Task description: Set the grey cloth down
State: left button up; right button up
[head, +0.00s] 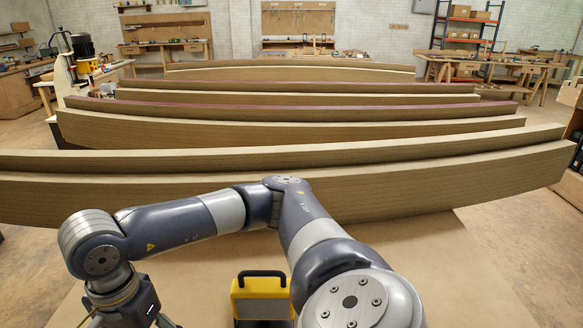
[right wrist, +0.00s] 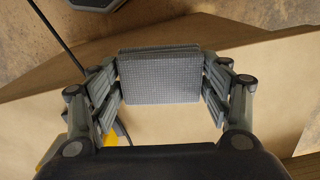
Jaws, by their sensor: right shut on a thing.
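The grey cloth (right wrist: 161,75) is a flat, folded, textured block in the right wrist view. My right gripper (right wrist: 163,90) is shut on it, with one finger at each side edge. Whether the cloth touches the tan surface beneath it cannot be told. In the head view my right arm reaches up and across to the left. The top of its gripper (head: 127,316) shows at the bottom left edge; its fingertips and the cloth are out of frame there. My left gripper is not in view.
A tan tabletop (head: 430,265) lies ahead, with free room at right. A yellow case with a black handle (head: 262,297) stands beside my arm. Long curved laminated beams (head: 400,185) run across behind. A black cable (right wrist: 58,35) shows in the right wrist view.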

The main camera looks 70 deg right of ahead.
jog(key=m, duration=0.2)
jog(key=d+f+m+b, duration=0.1)
jog(key=m, duration=0.2)
jog(key=f+m+b, duration=0.1)
jog(key=m, duration=0.2)
jog(key=shift+w+d, duration=0.15)
jog(key=shift+w+d+f+m+b, duration=0.15)
jog(key=shift+m+b, duration=0.4)
jog(key=shift+m, duration=0.45)
jog(key=m, duration=0.1)
jog(key=m+b, duration=0.1)
jog(key=m, duration=0.2)
jog(key=shift+d+f+m, duration=0.3)
jog(key=shift+d, duration=0.1)
jog(key=shift+m+b, duration=0.3)
jog(key=shift+m, duration=0.3)
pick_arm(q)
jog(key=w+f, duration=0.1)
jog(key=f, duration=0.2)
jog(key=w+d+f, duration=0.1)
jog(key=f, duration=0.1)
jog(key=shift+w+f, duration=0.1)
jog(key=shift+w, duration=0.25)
